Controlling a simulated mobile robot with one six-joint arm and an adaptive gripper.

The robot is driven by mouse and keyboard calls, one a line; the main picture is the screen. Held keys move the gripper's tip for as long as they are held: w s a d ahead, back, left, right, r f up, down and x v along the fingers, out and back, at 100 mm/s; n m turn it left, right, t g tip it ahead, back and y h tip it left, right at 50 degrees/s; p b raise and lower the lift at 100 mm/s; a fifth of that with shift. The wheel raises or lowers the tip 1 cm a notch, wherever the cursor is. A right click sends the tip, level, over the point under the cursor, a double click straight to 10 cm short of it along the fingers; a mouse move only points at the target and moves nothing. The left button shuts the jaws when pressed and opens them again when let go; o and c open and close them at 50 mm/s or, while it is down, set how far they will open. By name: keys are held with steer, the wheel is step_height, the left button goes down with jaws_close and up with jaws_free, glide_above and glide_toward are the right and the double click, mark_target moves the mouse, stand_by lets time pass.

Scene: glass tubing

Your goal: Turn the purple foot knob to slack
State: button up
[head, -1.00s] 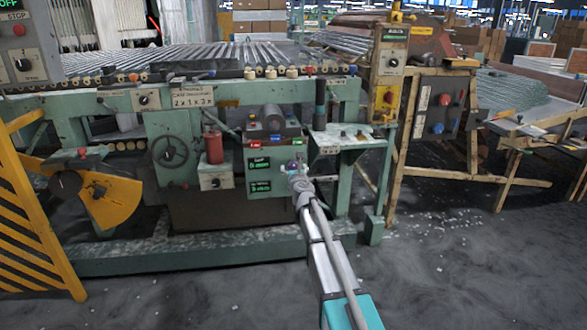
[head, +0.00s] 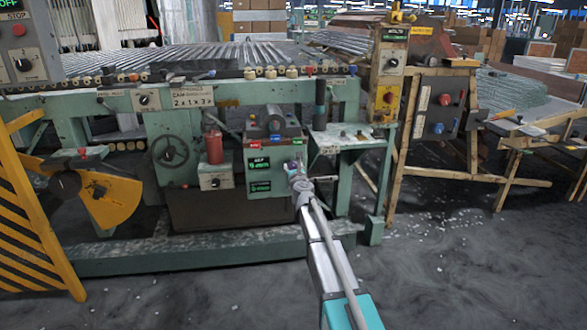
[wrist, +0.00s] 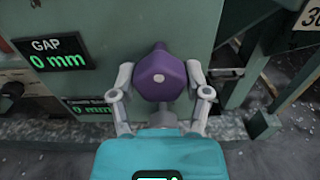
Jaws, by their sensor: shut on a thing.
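The purple knob (wrist: 160,78) sits on the front of a green machine panel in the wrist view, with a pale dot on its face. My gripper (wrist: 160,98) has one finger on each side of the knob and is shut on it. A display beside the knob (wrist: 57,54) reads GAP 0 mm. A second display below it is partly hidden.
A red cylinder (head: 214,147) and a handwheel (head: 170,151) stand left of the panel. A green side table (head: 345,138) is to the right. A yellow striped barrier (head: 35,220) stands at the far left. The floor in front is open.

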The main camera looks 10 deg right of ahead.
steer(key=shift+n, duration=0.3)
steer(key=n, duration=0.6)
steer(key=shift+w, duration=0.1)
steer(key=n, duration=0.3)
steer(key=shift+n, duration=0.3)
steer(key=n, duration=0.3)
steer(key=shift+n, duration=0.3)
steer(key=n, duration=0.3)
steer(key=shift+n, duration=0.3)
steer(key=n, duration=0.3)
steer(key=shift+n, duration=0.4)
steer(key=n, duration=0.6)
steer(key=shift+n, duration=0.3)
